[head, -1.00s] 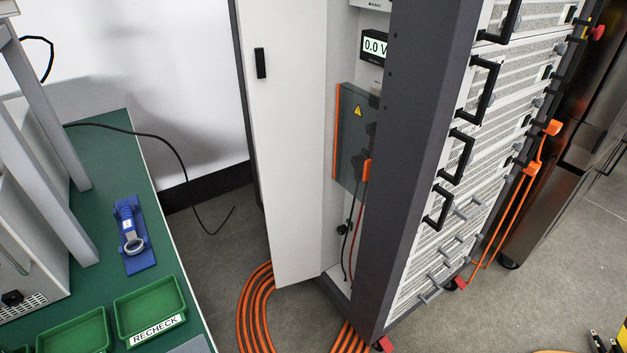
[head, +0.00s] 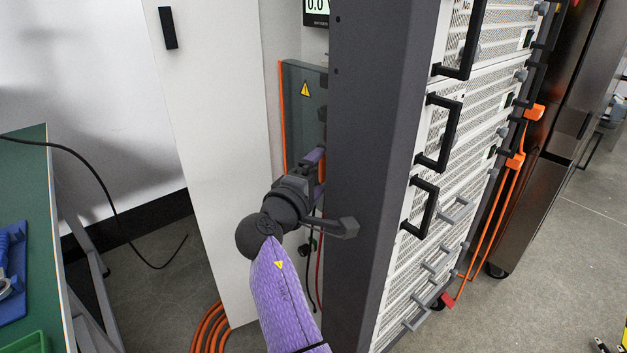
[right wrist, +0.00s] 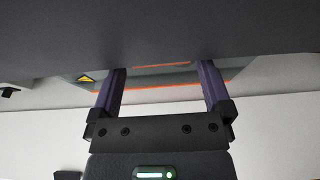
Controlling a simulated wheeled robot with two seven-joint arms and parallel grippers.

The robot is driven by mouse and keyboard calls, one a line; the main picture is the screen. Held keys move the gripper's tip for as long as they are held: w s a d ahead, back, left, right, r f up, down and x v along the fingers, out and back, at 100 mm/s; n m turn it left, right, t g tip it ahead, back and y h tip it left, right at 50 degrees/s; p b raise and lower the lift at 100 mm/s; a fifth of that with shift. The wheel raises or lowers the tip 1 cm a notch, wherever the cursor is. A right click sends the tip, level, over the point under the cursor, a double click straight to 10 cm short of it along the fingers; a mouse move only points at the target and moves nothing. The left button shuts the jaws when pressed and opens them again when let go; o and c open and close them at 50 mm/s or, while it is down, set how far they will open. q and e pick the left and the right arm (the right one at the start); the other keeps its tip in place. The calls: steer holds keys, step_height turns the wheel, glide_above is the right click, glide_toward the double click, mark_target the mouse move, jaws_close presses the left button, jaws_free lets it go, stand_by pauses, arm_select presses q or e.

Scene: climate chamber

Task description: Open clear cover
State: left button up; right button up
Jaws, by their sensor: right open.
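The clear cover (head: 303,100) is a greyish see-through panel with a yellow warning triangle and an orange left edge, upright inside the narrow cabinet bay. My right gripper (head: 319,158) reaches into the bay at the cover's lower part, and hides some of it. In the right wrist view, the cover (right wrist: 150,76) shows beyond the open fingers of my right gripper (right wrist: 163,75), with orange edge lines between them. No thing is held between the fingers; whether they touch the cover I cannot tell. My left gripper is not in view.
A white cabinet door (head: 205,130) stands open to the left of the bay. A dark cabinet post (head: 375,130) stands close on the right, beside the equipment rack (head: 455,150). Orange cables (head: 210,328) lie on the floor. A green-topped bench (head: 30,190) is at the left.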

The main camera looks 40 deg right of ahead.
steer(key=shift+w+d, duration=0.3)
steer(key=shift+d, duration=0.25)
jaws_close()
